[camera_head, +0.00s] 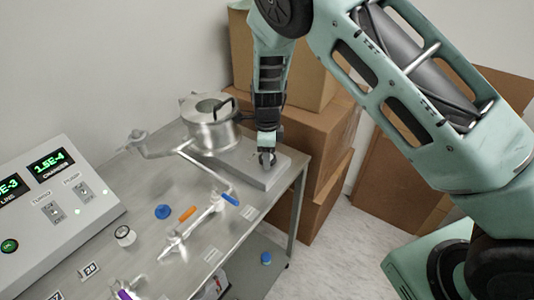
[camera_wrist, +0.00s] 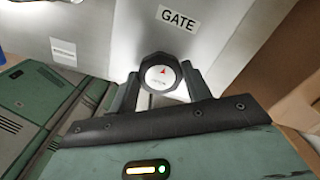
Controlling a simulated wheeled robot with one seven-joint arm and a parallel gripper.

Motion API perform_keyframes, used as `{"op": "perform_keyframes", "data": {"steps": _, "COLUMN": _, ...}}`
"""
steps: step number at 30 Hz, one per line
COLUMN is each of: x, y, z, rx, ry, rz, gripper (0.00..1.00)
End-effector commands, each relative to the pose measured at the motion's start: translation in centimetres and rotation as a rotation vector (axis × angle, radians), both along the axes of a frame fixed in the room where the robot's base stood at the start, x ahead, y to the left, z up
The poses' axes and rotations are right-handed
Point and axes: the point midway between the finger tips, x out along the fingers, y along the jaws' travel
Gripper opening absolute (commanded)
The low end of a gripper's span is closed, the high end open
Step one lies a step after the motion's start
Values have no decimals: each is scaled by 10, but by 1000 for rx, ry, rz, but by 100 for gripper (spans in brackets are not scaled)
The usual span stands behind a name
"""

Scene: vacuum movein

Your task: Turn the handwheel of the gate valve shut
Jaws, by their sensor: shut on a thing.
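The gate valve has a flat grey metal body (camera_head: 256,167) at the right end of the table, beside the round chamber. In the wrist view its light grey body (camera_wrist: 125,35) carries a "GATE" label. The small dark handwheel (camera_wrist: 148,63) has a pale cap with a red arrow and faint lettering. My gripper (camera_wrist: 160,88) has its two fingers on either side of the handwheel and is shut on it. In the head view my gripper (camera_head: 267,155) points down at the valve's near end, and the handwheel is mostly hidden by it.
A round metal chamber (camera_head: 211,122) stands behind the valve. Pipes and small valves with orange (camera_head: 187,214) and blue (camera_head: 230,199) handles lie along the metal table (camera_head: 150,190). A control panel (camera_head: 50,195) is at left. Cardboard boxes (camera_head: 325,125) stand close behind and right of the table.

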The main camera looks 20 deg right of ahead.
Motion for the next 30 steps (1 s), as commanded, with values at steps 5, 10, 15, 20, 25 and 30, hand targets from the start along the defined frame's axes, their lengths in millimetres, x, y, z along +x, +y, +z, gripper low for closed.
{"op": "perform_keyframes", "data": {"steps": 5, "x": 1, "y": -1, "z": 1, "rx": 0, "ry": -3, "rz": -4, "gripper": 51}}
{"op": "perform_keyframes", "data": {"steps": 10, "x": 1, "y": 0, "z": 1, "rx": 0, "ry": -2, "rz": -3, "gripper": 70}}
{"op": "perform_keyframes", "data": {"steps": 15, "x": 0, "y": 0, "z": 1, "rx": 1, "ry": -1, "rz": -2, "gripper": 70}}
{"op": "perform_keyframes", "data": {"steps": 20, "x": 1, "y": 0, "z": 10, "rx": 1, "ry": -4, "rz": 0, "gripper": 70}}
{"op": "perform_keyframes", "data": {"steps": 25, "x": 2, "y": 1, "z": 40, "rx": 3, "ry": -7, "rz": 0, "gripper": 70}}
{"op": "perform_keyframes", "data": {"steps": 30, "x": 1, "y": 1, "z": 81, "rx": 3, "ry": -6, "rz": 1, "gripper": 70}}
